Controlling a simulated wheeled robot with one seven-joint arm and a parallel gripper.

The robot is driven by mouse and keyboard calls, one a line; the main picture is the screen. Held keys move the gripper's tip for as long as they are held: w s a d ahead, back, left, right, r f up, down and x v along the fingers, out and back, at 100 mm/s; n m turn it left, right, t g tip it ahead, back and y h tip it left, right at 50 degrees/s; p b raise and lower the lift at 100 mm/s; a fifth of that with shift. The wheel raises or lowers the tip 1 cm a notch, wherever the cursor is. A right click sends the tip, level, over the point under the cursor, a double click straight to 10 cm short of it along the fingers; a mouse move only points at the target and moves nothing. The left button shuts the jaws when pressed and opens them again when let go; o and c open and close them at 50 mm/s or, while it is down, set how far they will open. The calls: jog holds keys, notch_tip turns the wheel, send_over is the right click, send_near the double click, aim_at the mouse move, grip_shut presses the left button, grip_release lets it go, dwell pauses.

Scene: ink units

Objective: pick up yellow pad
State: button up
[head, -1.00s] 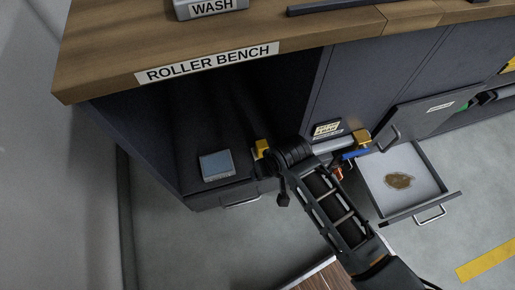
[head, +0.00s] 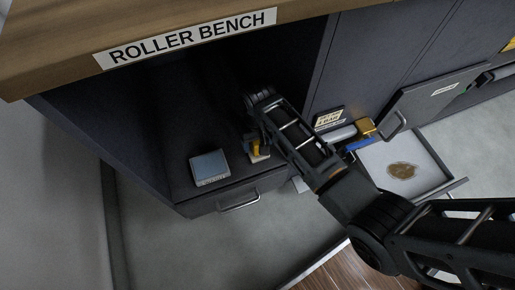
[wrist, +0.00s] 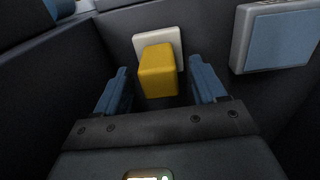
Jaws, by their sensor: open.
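The yellow pad (wrist: 158,72) is a small upright yellow block on a pale square base (wrist: 171,42). In the wrist view it stands between the two blue fingers of my gripper (wrist: 159,86), with a gap on each side. My gripper is open and holds nothing. In the head view the yellow pad (head: 252,147) is partly hidden behind my arm, inside the open bay of the bench, and its pale base shows below it.
A blue-topped pale block (head: 210,167) lies left of the pad and shows at the right in the wrist view (wrist: 282,38). The bench top (head: 50,60) overhangs the bay. An open drawer (head: 430,165) with a brown stain is at the right.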

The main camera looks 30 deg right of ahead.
notch_tip(320, 180, down, 3)
jog(key=shift+f+b, duration=0.1)
jog(key=shift+b, duration=0.4)
jog(key=c, duration=1.1)
notch_tip(320, 180, up, 10)
jog(key=p, duration=0.4)
